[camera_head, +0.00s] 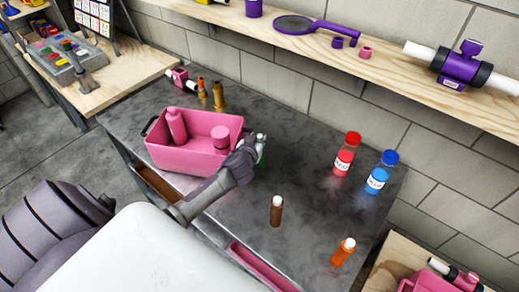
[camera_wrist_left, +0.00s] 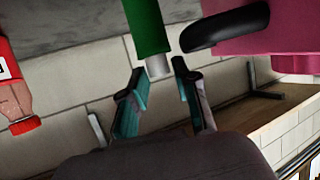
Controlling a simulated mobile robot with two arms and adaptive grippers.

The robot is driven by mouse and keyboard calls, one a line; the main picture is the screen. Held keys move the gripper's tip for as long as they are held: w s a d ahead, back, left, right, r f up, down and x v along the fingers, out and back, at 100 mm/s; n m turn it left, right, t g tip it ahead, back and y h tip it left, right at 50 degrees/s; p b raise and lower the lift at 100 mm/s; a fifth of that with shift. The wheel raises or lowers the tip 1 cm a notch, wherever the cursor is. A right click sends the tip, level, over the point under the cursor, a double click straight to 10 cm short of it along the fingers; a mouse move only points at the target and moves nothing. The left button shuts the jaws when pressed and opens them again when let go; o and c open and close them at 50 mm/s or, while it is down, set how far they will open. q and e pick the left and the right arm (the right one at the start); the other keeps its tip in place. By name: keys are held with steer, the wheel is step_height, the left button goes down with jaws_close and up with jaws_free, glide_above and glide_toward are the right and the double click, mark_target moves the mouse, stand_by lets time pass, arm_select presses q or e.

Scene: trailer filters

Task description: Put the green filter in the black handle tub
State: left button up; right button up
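The pink tub with black handles (camera_head: 170,157) stands on the dark metal workbench, with pink items inside. The green filter (camera_head: 261,152) is just right of the tub, mostly hidden by my left gripper (camera_head: 247,150). In the left wrist view the green filter (camera_wrist_left: 147,25) shows a pale end close to my left fingertips (camera_wrist_left: 160,82). The fingers are apart, and I see no clear contact with the filter. The tub (camera_wrist_left: 275,38) and its black handle (camera_wrist_left: 228,27) are right beside the filter in that view. My right gripper is not in view.
A red-capped bottle (camera_head: 345,160), a blue-capped bottle (camera_head: 378,178), a brown bottle (camera_head: 276,212) and an orange bottle (camera_head: 343,253) stand right of the tub. Brass-coloured pieces (camera_head: 218,97) stand behind it. A wooden shelf (camera_head: 400,75) runs along the wall. The bench's middle is clear.

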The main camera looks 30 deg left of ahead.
arm_select(q)
steer(key=shift+w+a+f, duration=0.15)
steer(key=shift+w+f, duration=0.1)
steer(key=shift+w, duration=0.3)
steer(key=shift+c, duration=0.3)
jaws_close()
